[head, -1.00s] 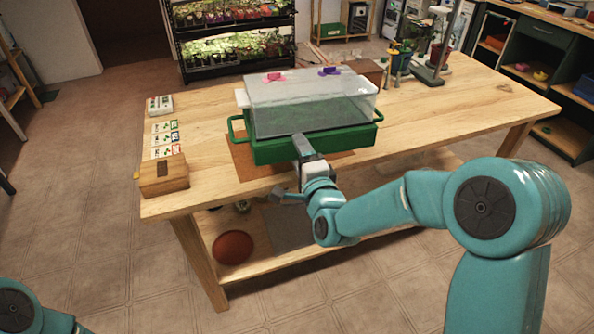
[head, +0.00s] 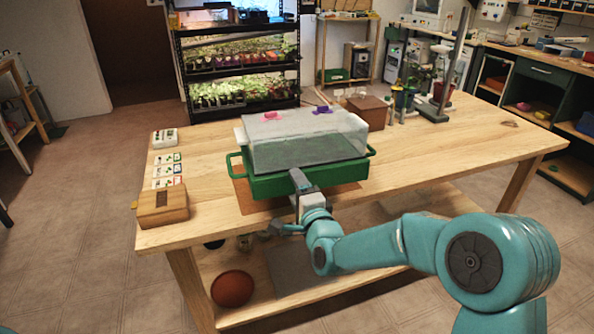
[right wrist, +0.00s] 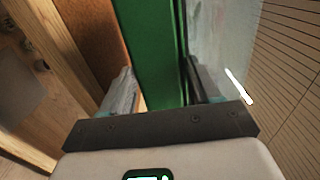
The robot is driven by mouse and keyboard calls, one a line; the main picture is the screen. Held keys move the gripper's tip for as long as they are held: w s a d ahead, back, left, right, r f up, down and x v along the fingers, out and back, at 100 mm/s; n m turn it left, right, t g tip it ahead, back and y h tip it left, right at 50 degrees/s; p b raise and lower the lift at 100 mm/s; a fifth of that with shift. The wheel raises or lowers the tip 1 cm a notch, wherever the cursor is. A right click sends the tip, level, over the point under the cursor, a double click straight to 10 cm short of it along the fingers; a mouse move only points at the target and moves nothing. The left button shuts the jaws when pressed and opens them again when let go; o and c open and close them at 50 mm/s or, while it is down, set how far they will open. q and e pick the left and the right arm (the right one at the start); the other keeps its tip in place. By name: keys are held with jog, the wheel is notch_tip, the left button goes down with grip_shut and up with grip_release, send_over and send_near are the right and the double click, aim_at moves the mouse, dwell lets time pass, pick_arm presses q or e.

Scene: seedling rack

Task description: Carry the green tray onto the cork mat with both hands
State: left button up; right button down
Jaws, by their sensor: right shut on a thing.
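The green tray (head: 285,187) carries a clear, misty cover (head: 305,145) and has a loop handle at each end. It is over the brown cork mat (head: 243,198), which shows at its left and front; I cannot tell whether its underside touches the mat. My right gripper (head: 298,180) is at the middle of the tray's front side. In the right wrist view, the fingers of my right gripper (right wrist: 158,88) stand on either side of the green tray wall (right wrist: 158,40), shut on it. My left gripper is out of view.
A wooden box (head: 162,206) and several cards (head: 167,170) lie left of the tray on the wooden table (head: 430,170). A brown box (head: 367,112) and a stand (head: 440,100) are at the back right. The table's right part is clear.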

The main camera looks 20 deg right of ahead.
notch_tip(320, 180, down, 8)
jog(key=shift+r+b, duration=0.15)
jog(key=shift+b, duration=0.15)
jog(key=c, duration=0.5)
grip_release()
jog(key=shift+s+f, duration=0.1)
jog(key=shift+f, duration=0.4)
jog(key=shift+o, duration=1.3)
jog(key=shift+r, duration=0.1)
